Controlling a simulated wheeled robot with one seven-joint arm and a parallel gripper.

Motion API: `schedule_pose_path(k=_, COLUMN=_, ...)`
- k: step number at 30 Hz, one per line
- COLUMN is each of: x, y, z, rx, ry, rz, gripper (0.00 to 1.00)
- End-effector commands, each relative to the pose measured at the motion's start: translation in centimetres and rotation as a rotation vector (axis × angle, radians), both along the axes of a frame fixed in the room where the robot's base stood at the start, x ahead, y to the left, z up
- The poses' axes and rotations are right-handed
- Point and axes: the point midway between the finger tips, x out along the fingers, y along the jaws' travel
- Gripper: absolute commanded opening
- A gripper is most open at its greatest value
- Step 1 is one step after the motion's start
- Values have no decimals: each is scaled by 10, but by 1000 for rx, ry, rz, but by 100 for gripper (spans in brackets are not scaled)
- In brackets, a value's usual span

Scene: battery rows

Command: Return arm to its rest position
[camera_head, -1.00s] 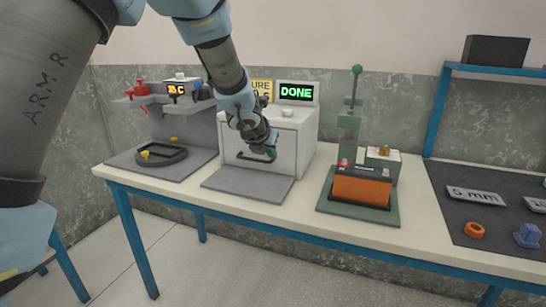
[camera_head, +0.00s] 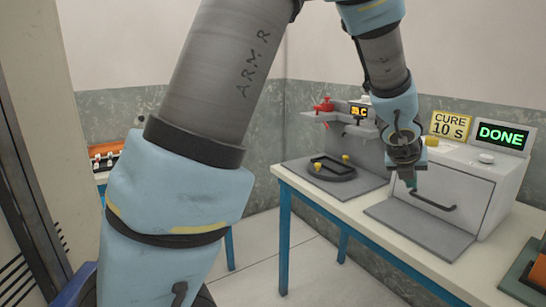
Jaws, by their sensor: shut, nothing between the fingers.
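My arm rises on the left of the head view and bends over at the top. Its end hangs down over the bench, in front of the white curing box (camera_head: 468,178). My gripper (camera_head: 411,187) points down near the left end of the box's dark handle (camera_head: 433,201). The gripper is small here and looks empty; I cannot tell whether it touches the handle. The box's door is shut, and its screen (camera_head: 502,136) reads DONE in green.
The bench (camera_head: 333,206) carries a grey fixture (camera_head: 350,146) with a dark ring tray (camera_head: 332,168) left of the box. A green base (camera_head: 520,275) with an orange block (camera_head: 538,270) is cut off at the right. Another orange item (camera_head: 105,150) stands at the far left.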

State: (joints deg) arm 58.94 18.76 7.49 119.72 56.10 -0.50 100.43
Motion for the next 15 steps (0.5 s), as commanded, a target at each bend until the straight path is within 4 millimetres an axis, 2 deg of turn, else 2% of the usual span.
schedule_pose_path(k=1, x=20, y=35, z=1, rx=-42, ry=78, rz=180, gripper=0)
schedule_pose_path(k=3, x=39, y=83, z=-2, rx=-118, ry=201, rz=462, gripper=0)
schedule_pose_path(k=7, x=56, y=177, z=-10, rx=-290, ry=417, rz=1015, gripper=0)
schedule_pose_path(k=11, x=47, y=271, z=-19, rx=-504, ry=609, rz=1620, gripper=0)
schedule_pose_path(k=12, x=39, y=298, z=-22, rx=-580, ry=660, rz=1811, gripper=0)
schedule_pose_path(k=15, x=12, y=354, z=-28, rx=-772, ry=762, rz=2265, gripper=0)
